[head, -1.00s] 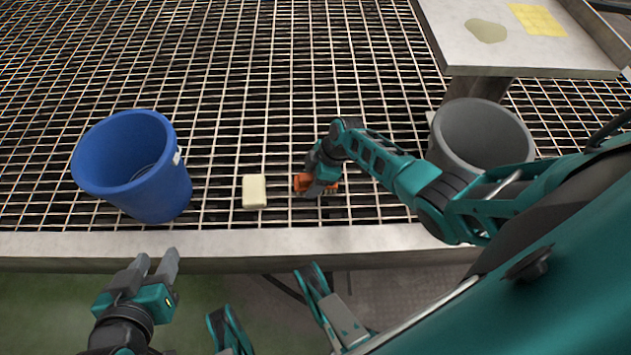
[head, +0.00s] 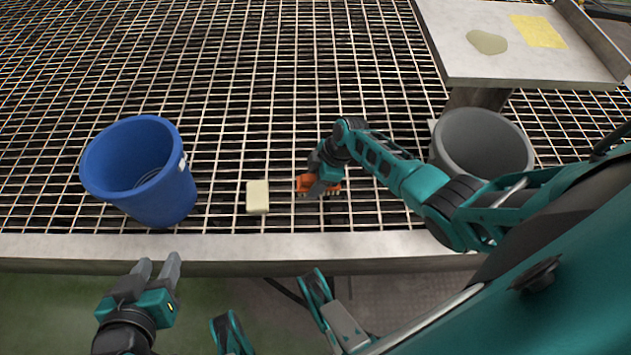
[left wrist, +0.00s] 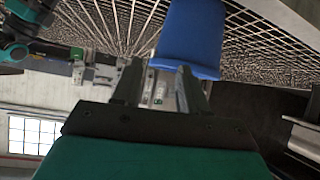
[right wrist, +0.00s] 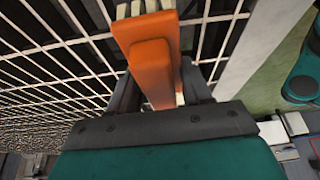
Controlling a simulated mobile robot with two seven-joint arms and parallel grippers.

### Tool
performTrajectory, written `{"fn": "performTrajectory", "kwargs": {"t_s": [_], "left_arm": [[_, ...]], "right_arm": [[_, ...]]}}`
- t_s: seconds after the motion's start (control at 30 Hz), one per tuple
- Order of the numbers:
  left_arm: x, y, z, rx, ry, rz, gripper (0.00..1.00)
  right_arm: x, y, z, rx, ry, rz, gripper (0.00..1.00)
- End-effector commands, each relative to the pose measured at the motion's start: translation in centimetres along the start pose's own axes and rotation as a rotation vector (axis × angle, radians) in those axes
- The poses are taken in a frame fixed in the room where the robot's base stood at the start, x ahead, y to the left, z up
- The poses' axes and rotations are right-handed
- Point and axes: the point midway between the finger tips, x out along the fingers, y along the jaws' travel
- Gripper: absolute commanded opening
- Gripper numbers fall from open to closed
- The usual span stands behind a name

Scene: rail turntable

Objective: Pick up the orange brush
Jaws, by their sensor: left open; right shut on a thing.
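The orange brush (head: 306,183) with pale bristles is at the grating, right of the pale block. My right gripper (head: 318,188) is shut on it, and the fingers hide part of it. In the right wrist view the brush (right wrist: 150,60) fills the space between the two fingers (right wrist: 160,88), its pale bristles at the top of the picture. Whether the brush touches the grating is hard to tell. My left gripper (head: 158,268) is open and empty in front of the metal edge. In the left wrist view its fingers (left wrist: 160,85) stand apart.
A blue bucket (head: 140,170) stands on the grating at left; a pale block (head: 257,197) lies beside the brush. A grey bucket (head: 480,145) stands at right, near a raised metal table (head: 460,55) with a yellow cloth (head: 538,31) and a puddle (head: 487,42). The far grating is clear.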

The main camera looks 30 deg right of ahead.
Motion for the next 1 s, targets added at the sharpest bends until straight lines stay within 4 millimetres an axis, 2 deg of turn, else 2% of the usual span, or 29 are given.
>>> {"fn": "performTrajectory", "kwargs": {"t_s": [0.03,0.3,0.5,0.73,1.0], "left_arm": [[-0.6,-0.1,-0.8,0.001,-0.003,-0.004,0.43],[-2.2,-1.2,-2.1,0.013,-0.001,-0.036,0.43],[-3.2,-1.3,-2.4,0.018,-0.018,-0.038,0.43],[-3.8,-1.1,-3.4,0.018,-0.015,-0.036,0.43],[-3.9,-1.0,-3.6,0.018,-0.014,-0.034,0.43]], "right_arm": [[-1.7,0.1,-0.7,-0.002,0.000,0.003,0.17],[-8.7,0.1,-3.6,-0.004,0.000,0.003,0.17],[-12.9,0.1,-5.3,-0.003,0.001,0.003,0.17],[-15.4,0.0,-6.4,-0.001,0.000,0.001,0.17],[-16.0,0.0,-6.6,0.000,0.000,0.000,0.17]]}}
